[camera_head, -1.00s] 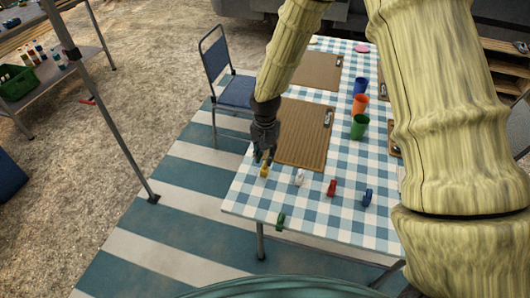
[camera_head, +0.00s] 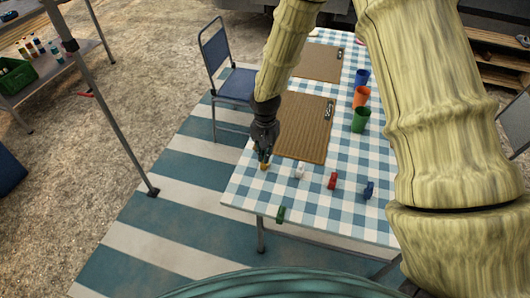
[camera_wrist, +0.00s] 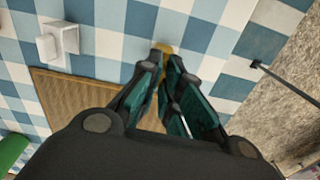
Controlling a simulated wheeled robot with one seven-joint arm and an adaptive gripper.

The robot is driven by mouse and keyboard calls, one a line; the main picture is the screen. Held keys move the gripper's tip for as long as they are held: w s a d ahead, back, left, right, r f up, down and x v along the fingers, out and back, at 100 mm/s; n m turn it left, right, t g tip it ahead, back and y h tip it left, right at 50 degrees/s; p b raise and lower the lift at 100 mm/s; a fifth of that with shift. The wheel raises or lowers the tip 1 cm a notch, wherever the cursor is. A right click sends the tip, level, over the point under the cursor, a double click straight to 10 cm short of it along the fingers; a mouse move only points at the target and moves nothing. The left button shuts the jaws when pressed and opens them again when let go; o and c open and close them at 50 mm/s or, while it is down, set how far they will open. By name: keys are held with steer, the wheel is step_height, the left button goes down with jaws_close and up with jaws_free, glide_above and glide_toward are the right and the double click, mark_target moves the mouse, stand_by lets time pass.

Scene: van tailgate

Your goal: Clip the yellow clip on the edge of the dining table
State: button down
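The dining table (camera_head: 240,195) has a blue-and-white checked top. The yellow clip (camera_head: 264,166) is near its left edge, mostly hidden by my fingers. My gripper (camera_head: 263,158) points down at it. In the wrist view the fingertips of my gripper (camera_wrist: 164,57) are close together, with the yellow clip (camera_wrist: 163,47) showing between and just beyond them. The gripper looks shut on the clip. Whether the clip touches the tabletop is not clear. A green clip (camera_head: 281,214) sits on the table's front edge.
A white clip (camera_head: 300,171), a red clip (camera_head: 333,180) and a blue clip (camera_head: 368,189) stand to the right. A brown placemat (camera_head: 305,125) lies behind. Green (camera_head: 361,120), orange (camera_head: 361,97) and blue cups (camera_head: 362,77) stand farther back. A blue chair (camera_head: 232,85) is at left.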

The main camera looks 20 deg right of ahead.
steer(key=shift+r, duration=0.1)
steer(key=shift+r+p, duration=1.95)
steer(key=shift+r, duration=0.55)
steer(key=shift+s+f, duration=0.1)
steer(key=shift+f, duration=0.05)
